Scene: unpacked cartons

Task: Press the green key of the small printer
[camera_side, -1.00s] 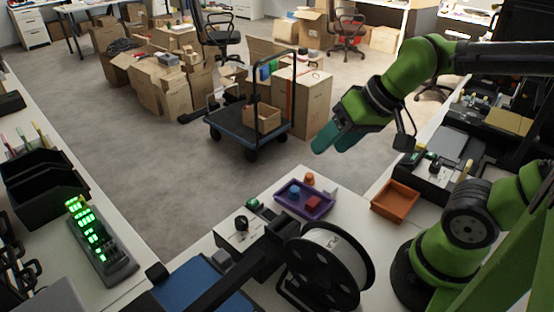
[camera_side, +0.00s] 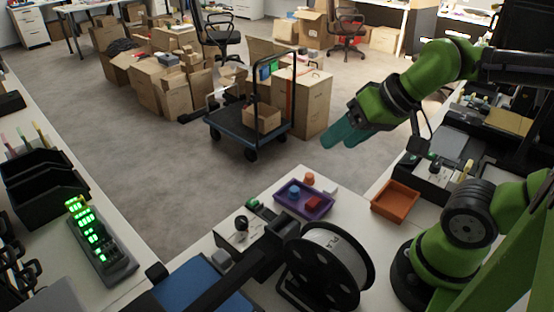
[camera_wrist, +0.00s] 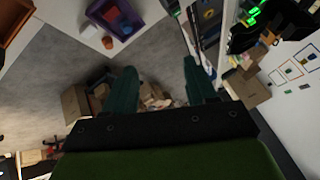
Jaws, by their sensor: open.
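The small printer (camera_side: 200,284), with a blue bed and a dark frame, stands at the front of the white bench in the side view. Beside its frame is a pale box with a black knob (camera_side: 241,222). A small green piece, which looks like the green key (camera_side: 253,204), sits at this box's back edge. My gripper (camera_side: 336,141) has teal fingers and is in the air behind and to the right of the printer, well away from it. In the wrist view my gripper (camera_wrist: 158,70) is open, with nothing between its fingers. I cannot make out the green key there.
A purple tray (camera_side: 322,211) holds a blue and a red piece; an orange piece (camera_side: 309,179) stands behind it. An orange tray (camera_side: 380,208) is to the right. A black filament spool (camera_side: 365,262) stands at the front. Open floor lies behind the bench, with a trolley (camera_side: 225,121).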

